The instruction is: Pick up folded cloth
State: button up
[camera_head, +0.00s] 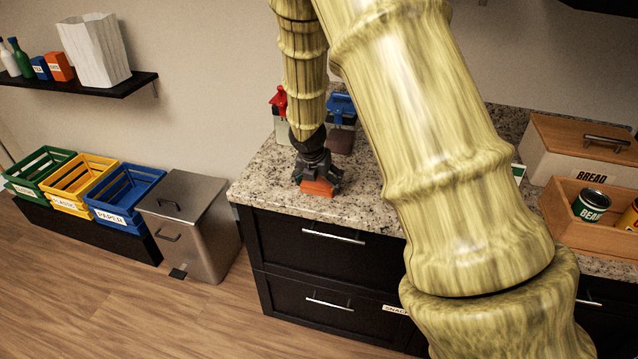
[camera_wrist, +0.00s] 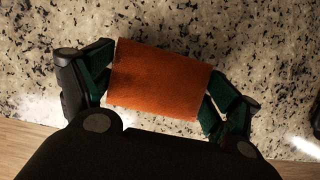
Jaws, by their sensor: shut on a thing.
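The folded cloth (camera_wrist: 160,78) is an orange-brown rectangle between the fingers of my gripper (camera_wrist: 163,92) in the wrist view. The fingers press on its left and right ends. In the head view the cloth (camera_head: 317,187) shows at the end of my gripper (camera_head: 317,176), over the granite counter near its front edge. I cannot tell whether the cloth rests on the counter or is slightly above it. Part of the cloth is hidden by my gripper in the head view.
Red-topped (camera_head: 279,101) and blue-topped (camera_head: 342,107) items stand behind my gripper. A bread box (camera_head: 565,150) and a wooden crate (camera_head: 570,215) with cans are on the right. A metal bin (camera_head: 190,225) stands left of the counter (camera_head: 262,185). My arm hides the counter's middle.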

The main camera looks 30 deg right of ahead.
jog(key=shift+r+b, duration=0.3)
jog(key=shift+r, duration=0.85)
jog(key=s+r+b, duration=0.1)
jog(key=s, duration=0.4)
jog(key=s+d+b, duration=0.1)
jog(key=s, duration=0.4)
jog(key=s+r+b, duration=0.1)
jog(key=s+b, duration=0.1)
jog(key=s, duration=0.4)
jog(key=shift+d+r, duration=0.3)
jog(key=shift+r, duration=0.05)
jog(key=o, duration=0.5)
jog(key=c, duration=0.4)
jog(key=shift+w, duration=0.15)
